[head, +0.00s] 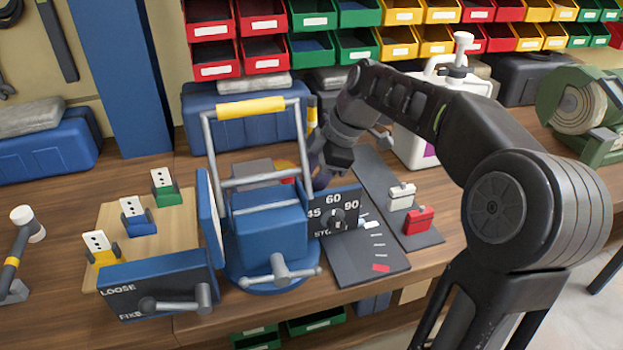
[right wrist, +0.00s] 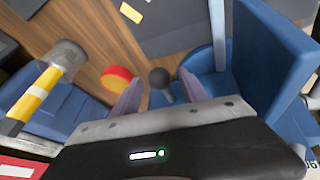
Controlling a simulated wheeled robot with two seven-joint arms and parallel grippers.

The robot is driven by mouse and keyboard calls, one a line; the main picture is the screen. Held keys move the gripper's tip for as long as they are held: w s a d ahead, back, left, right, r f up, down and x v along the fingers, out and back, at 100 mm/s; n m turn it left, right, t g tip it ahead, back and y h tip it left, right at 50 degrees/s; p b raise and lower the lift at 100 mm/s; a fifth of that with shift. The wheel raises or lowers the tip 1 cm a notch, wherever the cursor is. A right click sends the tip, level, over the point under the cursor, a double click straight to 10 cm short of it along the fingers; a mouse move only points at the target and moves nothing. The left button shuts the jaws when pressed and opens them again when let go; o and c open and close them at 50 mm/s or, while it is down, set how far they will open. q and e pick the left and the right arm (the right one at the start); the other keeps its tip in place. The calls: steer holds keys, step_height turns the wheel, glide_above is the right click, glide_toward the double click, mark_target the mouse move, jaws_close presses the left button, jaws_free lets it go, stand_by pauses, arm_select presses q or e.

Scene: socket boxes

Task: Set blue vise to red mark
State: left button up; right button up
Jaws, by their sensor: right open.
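The blue vise (head: 265,240) stands upright on the bench in the head view, with a tall grey frame and yellow grip bar (head: 251,107). A dark plate marked 45, 60, 90 (head: 340,195) sits on its right side. The red mark (head: 381,268) is at the near end of a dark scale plate (head: 350,262). My right gripper (head: 318,178) is behind the vise, its tips partly hidden. In the right wrist view the open right gripper (right wrist: 160,92) has a black ball knob (right wrist: 160,77) between or just beyond its fingers. My left gripper is out of view.
A red round button (right wrist: 118,79) and a yellow-handled hammer (right wrist: 45,85) are near my right gripper. A red block (head: 419,221) and a white block (head: 401,196) sit right of the scale. A wooden board (head: 150,232) with coloured tags lies left. Bins line the back.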

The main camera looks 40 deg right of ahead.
steer(key=shift+c, duration=0.4)
jaws_close()
stand_by(1.0)
